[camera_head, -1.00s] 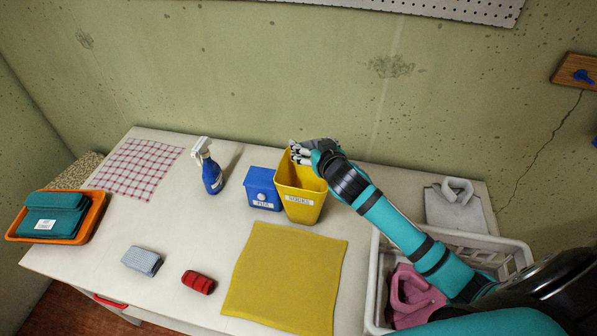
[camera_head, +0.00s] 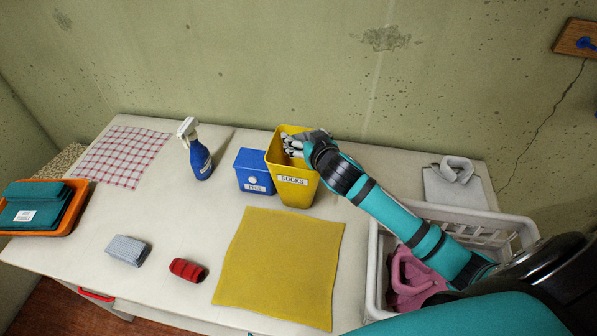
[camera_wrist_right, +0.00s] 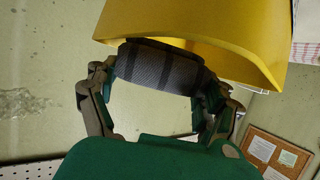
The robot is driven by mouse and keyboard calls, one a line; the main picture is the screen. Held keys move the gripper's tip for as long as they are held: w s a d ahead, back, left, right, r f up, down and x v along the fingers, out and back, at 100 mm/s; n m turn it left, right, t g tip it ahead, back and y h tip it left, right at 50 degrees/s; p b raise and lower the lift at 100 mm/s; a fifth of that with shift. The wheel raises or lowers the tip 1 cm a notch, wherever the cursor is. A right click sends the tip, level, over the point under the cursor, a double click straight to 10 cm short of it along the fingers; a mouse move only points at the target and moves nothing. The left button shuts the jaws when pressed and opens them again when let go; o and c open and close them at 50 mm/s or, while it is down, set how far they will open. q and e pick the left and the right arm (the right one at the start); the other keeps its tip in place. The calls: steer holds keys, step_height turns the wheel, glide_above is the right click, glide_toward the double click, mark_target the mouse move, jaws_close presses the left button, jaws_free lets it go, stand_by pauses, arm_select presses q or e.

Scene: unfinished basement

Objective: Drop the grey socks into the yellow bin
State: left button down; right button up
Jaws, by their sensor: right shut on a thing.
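The yellow bin (camera_head: 298,188), labelled for socks, stands upright at the back middle of the table. My right gripper (camera_head: 293,146) reaches in from the right and has its fingers at the bin's mouth. In the right wrist view, the gripper (camera_wrist_right: 155,85) is shut on the grey socks (camera_wrist_right: 160,68), a dark grey roll with darker stripes. The yellow bin's rim (camera_wrist_right: 200,40) overlaps the top of the roll there. The socks are not clearly seen in the head view. My left gripper is not in view.
A blue box (camera_head: 254,172) stands just left of the bin, and a spray bottle (camera_head: 200,158) further left. A light grey roll (camera_head: 127,250), a red roll (camera_head: 187,270) and a yellow cloth (camera_head: 280,265) lie in front. A white basket (camera_head: 480,222) is at right.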

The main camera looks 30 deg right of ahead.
steer(key=o, duration=1.1)
steer(key=shift+c, duration=0.2)
steer(key=v, duration=1.2)
